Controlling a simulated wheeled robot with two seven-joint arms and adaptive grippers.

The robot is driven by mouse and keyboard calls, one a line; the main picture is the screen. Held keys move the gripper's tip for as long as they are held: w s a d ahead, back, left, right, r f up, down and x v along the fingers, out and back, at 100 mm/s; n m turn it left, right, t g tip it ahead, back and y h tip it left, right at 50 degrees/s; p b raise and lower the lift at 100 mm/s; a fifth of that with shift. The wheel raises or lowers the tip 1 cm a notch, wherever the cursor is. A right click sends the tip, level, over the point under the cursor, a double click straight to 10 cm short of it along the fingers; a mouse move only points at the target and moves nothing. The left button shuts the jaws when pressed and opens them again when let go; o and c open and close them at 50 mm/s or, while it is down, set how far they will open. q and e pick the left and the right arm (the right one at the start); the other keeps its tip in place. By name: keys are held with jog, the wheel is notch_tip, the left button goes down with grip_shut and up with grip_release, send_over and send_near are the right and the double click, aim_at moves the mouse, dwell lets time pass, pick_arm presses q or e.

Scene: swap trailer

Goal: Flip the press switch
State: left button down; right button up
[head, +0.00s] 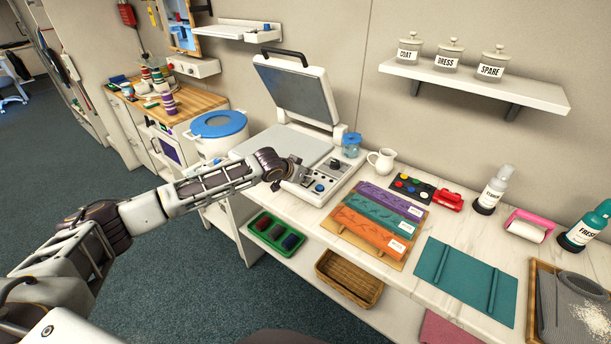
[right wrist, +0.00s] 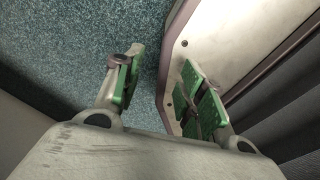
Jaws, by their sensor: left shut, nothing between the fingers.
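The press (head: 283,150) is a white machine on the counter with its hinged lid (head: 297,88) raised. Its control panel (head: 334,177) along the right side carries a dark knob or switch and a blue button (head: 319,188). My left gripper (head: 304,178) is shut and empty at the near end of this panel, just left of the blue button. It hides part of the panel, and I cannot tell whether it touches it. My right gripper (right wrist: 162,85) shows in the right wrist view, with green-padded fingers apart and nothing between them.
A white pot with a blue lid (head: 218,124) stands left of the press. A blue-lidded jar (head: 351,145) and a white pitcher (head: 381,160) stand right of it. Colored strips (head: 378,219) lie on the counter. A wall shelf (head: 470,84) holds labelled jars.

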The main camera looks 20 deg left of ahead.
pick_arm(q)
jog(key=shift+s+r+p, duration=0.1)
jog(key=shift+r+p, duration=0.55)
jog(key=shift+r, duration=0.1)
jog(key=shift+r+p, duration=0.75)
jog(key=shift+p, duration=0.05)
jog(key=shift+s+a+r+p, duration=0.1)
jog(key=shift+s+r+p, duration=0.05)
jog(key=shift+r+p, duration=0.45)
jog(key=shift+s+a+r, duration=0.1)
jog(key=shift+s+r, duration=0.05)
jog(key=shift+s, duration=0.15)
jog(key=b+v, duration=0.1)
jog(key=v, duration=0.8)
jog(key=shift+s+f, duration=0.3)
pick_arm(e)
jog(key=shift+s+a+r, duration=0.25)
jog(key=shift+a+r, duration=0.35)
jog(key=shift+r, duration=0.25)
jog(key=shift+s+a+r, duration=0.25)
jog(key=shift+a+r, duration=0.3)
jog(key=shift+r, duration=0.25)
pick_arm(q)
jog(key=shift+a, duration=0.15)
pick_arm(e)
jog(key=shift+d, duration=0.3)
